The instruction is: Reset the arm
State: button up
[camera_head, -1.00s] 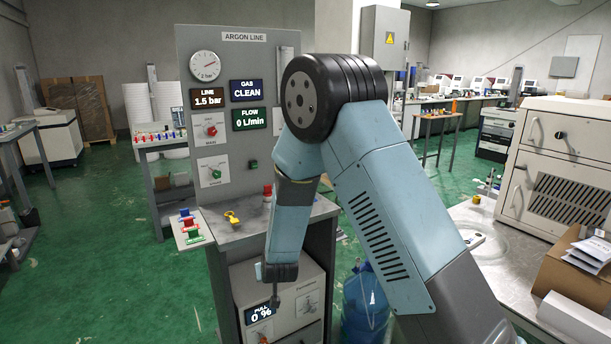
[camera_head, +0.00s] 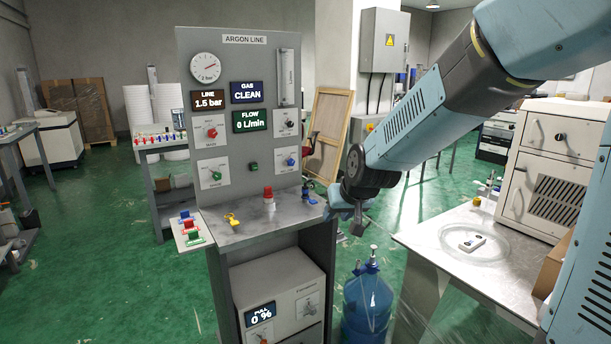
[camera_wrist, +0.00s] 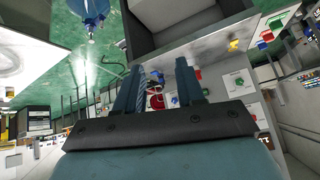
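My arm reaches in from the right of the head view and bends down to the left. My gripper (camera_head: 348,214) hangs in the air just right of the argon line panel's shelf (camera_head: 265,226). In the wrist view my gripper (camera_wrist: 158,68) shows two fingers standing apart with nothing held between them. Behind the fingers, blurred by distance and tilt, are a red knob (camera_wrist: 155,101) and blue parts of the panel.
The argon line panel (camera_head: 226,105) reads 1.5 bar, CLEAN and 0 L/min. A red button (camera_head: 268,193) and a yellow piece (camera_head: 232,219) are on its shelf. A blue bottle (camera_head: 367,300) stands on the floor below. A bench (camera_head: 430,232) is at right.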

jog(key=s+d+r+h, duration=0.1)
jog(key=s+d+r, duration=0.2)
jog(key=s+d, duration=0.2)
jog(key=s+d+r+m+g+h, duration=0.1)
jog(key=s+d+r, duration=0.2)
jog(key=s, duration=0.8)
jog(key=s+d+r+m, duration=0.1)
jog(key=s+d+r, duration=0.2)
jog(key=s+d, duration=0.4)
jog(key=shift+s+d+h, duration=0.4)
jog(key=shift+s, duration=0.3)
